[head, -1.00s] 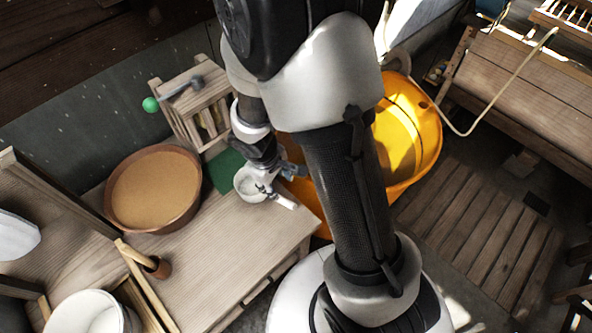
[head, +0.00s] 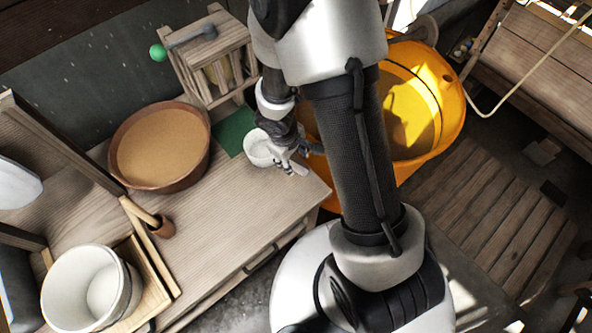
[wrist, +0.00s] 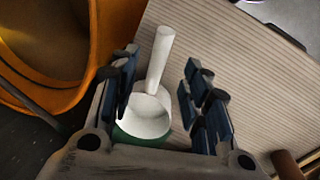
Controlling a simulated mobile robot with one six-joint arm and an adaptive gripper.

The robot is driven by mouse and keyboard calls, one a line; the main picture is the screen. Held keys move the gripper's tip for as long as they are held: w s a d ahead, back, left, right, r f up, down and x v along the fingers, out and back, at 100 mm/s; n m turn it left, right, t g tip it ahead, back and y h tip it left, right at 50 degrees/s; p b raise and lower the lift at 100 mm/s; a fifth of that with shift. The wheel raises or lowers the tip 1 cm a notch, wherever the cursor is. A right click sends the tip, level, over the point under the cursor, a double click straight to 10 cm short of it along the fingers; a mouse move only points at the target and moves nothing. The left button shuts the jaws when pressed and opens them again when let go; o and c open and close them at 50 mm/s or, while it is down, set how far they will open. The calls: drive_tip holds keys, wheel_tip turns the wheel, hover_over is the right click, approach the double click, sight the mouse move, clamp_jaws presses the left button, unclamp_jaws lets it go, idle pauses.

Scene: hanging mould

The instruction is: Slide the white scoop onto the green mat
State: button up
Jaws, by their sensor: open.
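The white scoop (head: 257,147) lies on the wooden table, its bowl at the near right edge of the green mat (head: 235,130) and its handle pointing away from the mat. In the wrist view the scoop (wrist: 146,116) lies between the open fingers of my gripper (wrist: 162,72), with a gap on both sides. The green mat (wrist: 136,139) shows just below the bowl, which overlaps its edge; I cannot tell how much rests on it. In the head view my gripper (head: 290,152) is over the scoop and partly hides it.
A brown bowl of tan material (head: 160,147) stands left of the mat. A wooden slatted crate (head: 212,60) with a green-knobbed handle stands behind it. A yellow tub (head: 437,110) is right of the table. A white bucket (head: 85,290) stands at front left. The table's middle is clear.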

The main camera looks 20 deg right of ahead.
sight(296, 166)
drive_tip(key=f+b, duration=0.1)
drive_tip(key=f, duration=0.1)
drive_tip(key=d+f+b, duration=0.1)
drive_tip(key=f+b, duration=0.1)
drive_tip(key=f, duration=0.1)
drive_tip(key=w+f+b, duration=0.1)
drive_tip(key=f, duration=0.2)
drive_tip(key=shift+d+f+b, duration=0.1)
drive_tip(key=shift+d+b, duration=0.1)
drive_tip(key=shift+b, duration=0.15)
drive_tip(key=shift+s, duration=0.1)
drive_tip(key=shift+c, duration=0.2)
clamp_jaws()
